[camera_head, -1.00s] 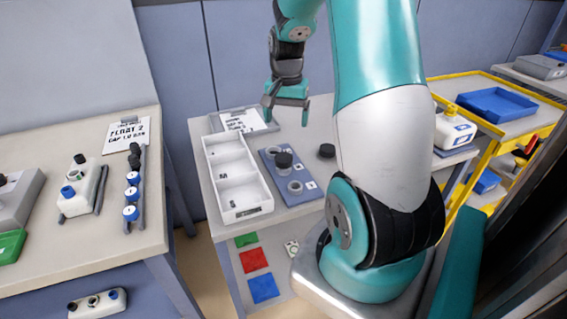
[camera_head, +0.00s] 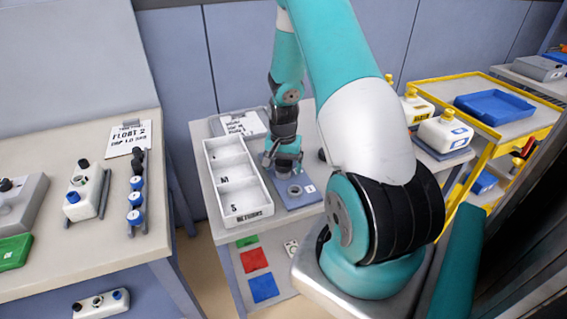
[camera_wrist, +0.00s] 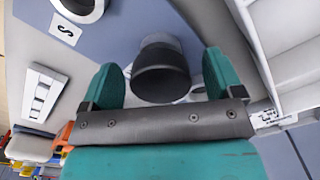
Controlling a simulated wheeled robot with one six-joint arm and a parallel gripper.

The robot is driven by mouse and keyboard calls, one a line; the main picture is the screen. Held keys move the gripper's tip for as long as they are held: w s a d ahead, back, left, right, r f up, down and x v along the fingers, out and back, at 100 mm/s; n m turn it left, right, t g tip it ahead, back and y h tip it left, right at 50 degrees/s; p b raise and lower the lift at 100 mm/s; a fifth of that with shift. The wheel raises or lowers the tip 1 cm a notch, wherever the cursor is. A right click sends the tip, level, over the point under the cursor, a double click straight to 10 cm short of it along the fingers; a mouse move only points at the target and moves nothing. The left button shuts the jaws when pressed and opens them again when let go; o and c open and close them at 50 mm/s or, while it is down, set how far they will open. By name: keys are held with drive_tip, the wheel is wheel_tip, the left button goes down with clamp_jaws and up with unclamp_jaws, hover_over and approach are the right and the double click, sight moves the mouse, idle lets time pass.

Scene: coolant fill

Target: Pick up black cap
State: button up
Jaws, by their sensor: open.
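The black cap (camera_wrist: 160,80) shows in the wrist view as a dark round cap with a grey part behind it, over the blue-grey board (camera_wrist: 120,50). It lies between the two teal fingers of my gripper (camera_wrist: 160,88), with a gap visible on each side. My gripper is open. A grey ring (camera_head: 294,190) sits on the board just in front of the gripper.
A white compartment tray (camera_head: 240,190) stands close on the left of the board. A clipboard (camera_head: 243,124) lies behind. Another dark round object (camera_head: 322,155) shows partly beside my arm. White jugs (camera_head: 444,132) stand to the right. The left bench (camera_head: 120,235) holds more parts.

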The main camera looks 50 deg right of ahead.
drive_tip(key=shift+f, duration=0.15)
drive_tip(key=c, duration=1)
drive_tip(key=shift+c, duration=0.4)
